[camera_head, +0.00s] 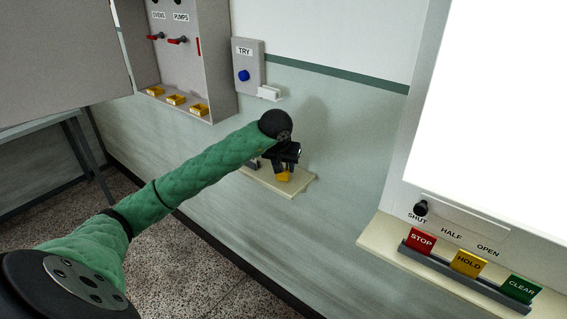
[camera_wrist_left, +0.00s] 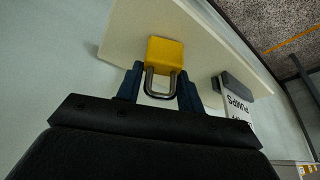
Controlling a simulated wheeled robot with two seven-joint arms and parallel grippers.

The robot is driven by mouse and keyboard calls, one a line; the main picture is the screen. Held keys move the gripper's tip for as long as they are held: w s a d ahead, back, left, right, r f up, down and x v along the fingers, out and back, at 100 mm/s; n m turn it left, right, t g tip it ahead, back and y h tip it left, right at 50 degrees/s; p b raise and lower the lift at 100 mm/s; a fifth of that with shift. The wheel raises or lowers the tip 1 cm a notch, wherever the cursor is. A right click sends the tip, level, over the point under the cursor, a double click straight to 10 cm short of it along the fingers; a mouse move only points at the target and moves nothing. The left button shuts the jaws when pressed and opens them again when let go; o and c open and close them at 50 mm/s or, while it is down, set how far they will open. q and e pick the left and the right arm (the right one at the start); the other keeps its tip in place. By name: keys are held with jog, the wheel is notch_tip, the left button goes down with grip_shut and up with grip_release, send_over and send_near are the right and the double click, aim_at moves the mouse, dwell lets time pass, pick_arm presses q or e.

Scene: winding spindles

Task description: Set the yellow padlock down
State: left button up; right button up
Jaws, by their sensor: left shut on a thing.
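The yellow padlock (camera_head: 284,177) is at the small cream shelf (camera_head: 294,190) on the wall, just below my left gripper (camera_head: 283,166). In the left wrist view the padlock's yellow body (camera_wrist_left: 165,53) points away from me, and its metal shackle lies between the two dark blue fingers of my left gripper (camera_wrist_left: 160,88). The gripper is shut on the padlock. The shelf (camera_wrist_left: 215,50) lies behind the padlock; I cannot tell whether they touch. My right gripper is not in view.
An open grey cabinet (camera_head: 222,100) with red levers and several yellow pieces hangs left. A TRY box (camera_head: 248,60) is above. STOP, HOLD and CLEAR cards (camera_head: 467,262) stand right.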

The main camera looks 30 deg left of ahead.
pick_arm(q)
jog(key=shift+f, duration=0.15)
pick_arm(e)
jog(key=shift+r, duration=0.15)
pick_arm(q)
jog(key=o, duration=1)
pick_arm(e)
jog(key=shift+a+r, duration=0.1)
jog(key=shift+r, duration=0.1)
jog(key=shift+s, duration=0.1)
pick_arm(q)
jog(key=shift+r, duration=0.2)
jog(key=shift+s+r+b, duration=0.25)
jog(key=shift+r+b, duration=0.1)
jog(key=shift+r, duration=0.25)
jog(key=shift+s+d+r, duration=0.15)
jog(key=shift+r, duration=0.2)
jog(key=b+v, duration=0.3)
jog(key=v, duration=0.6)
jog(key=shift+s+r, duration=0.2)
jog(key=shift+r, duration=0.2)
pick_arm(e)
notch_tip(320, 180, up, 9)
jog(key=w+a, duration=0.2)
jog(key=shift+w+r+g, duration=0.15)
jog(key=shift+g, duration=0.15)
